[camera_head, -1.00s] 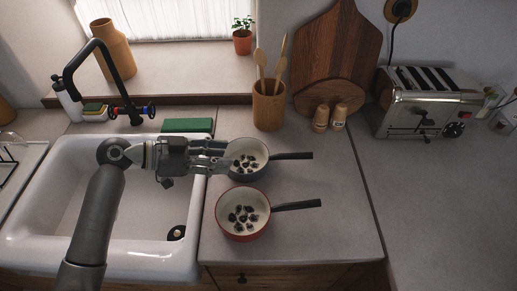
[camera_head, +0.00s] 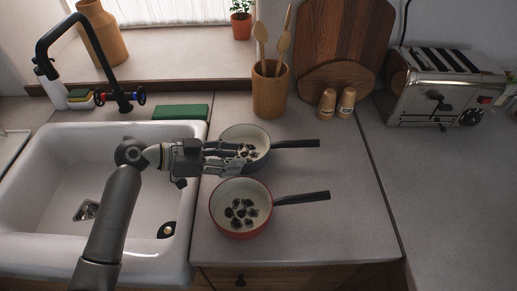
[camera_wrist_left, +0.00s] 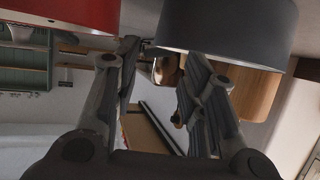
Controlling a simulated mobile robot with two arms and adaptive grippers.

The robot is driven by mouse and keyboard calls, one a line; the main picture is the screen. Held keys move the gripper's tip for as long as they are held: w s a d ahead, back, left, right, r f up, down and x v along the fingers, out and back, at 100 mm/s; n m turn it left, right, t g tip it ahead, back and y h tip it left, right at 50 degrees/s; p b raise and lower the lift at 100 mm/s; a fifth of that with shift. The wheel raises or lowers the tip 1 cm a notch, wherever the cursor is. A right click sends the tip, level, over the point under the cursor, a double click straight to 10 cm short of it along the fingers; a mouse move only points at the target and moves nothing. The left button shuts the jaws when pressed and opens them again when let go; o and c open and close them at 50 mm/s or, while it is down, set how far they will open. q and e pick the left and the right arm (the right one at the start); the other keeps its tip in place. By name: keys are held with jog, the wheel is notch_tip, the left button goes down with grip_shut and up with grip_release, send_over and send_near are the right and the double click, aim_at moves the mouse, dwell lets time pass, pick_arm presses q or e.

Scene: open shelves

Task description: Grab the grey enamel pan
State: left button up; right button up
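The grey enamel pan (camera_head: 259,136) stands on the counter right of the sink, with dark pieces inside and its black handle pointing right. A red pan (camera_head: 240,235) with similar dark pieces stands in front of it. My left gripper (camera_head: 240,159) is open, and its fingers overlap the grey pan's front left side in the head view. In the left wrist view, the grey pan (camera_wrist_left: 225,28) is large at the top, and the gripper's spread fingers (camera_wrist_left: 160,62) have nothing visible held between them. I cannot tell whether they touch the pan. My right gripper is out of view.
The sink (camera_head: 60,240) with its black tap (camera_head: 75,60) is at left. A green block (camera_head: 181,112), a utensil pot (camera_head: 270,95), two shakers (camera_head: 337,103) and a toaster (camera_head: 440,95) stand along the back. The counter right of the pans is clear.

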aim_at(258, 165)
pick_arm(q)
jog(key=x, duration=0.2)
jog(key=shift+w+d+p, duration=0.1)
jog(key=shift+d+p, duration=0.2)
jog(key=p+x, duration=0.1)
jog(key=x, duration=0.3)
jog(key=shift+d+f, duration=0.15)
jog(key=shift+d, duration=0.05)
jog(key=shift+w+d+f, duration=0.15)
jog(key=shift+d+f, duration=0.1)
jog(key=shift+d, duration=0.1)
jog(key=shift+a, duration=0.1)
jog(key=shift+c, duration=0.3)
jog(key=shift+c, duration=1.2)
grip_shut()
jog(key=shift+r, duration=0.1)
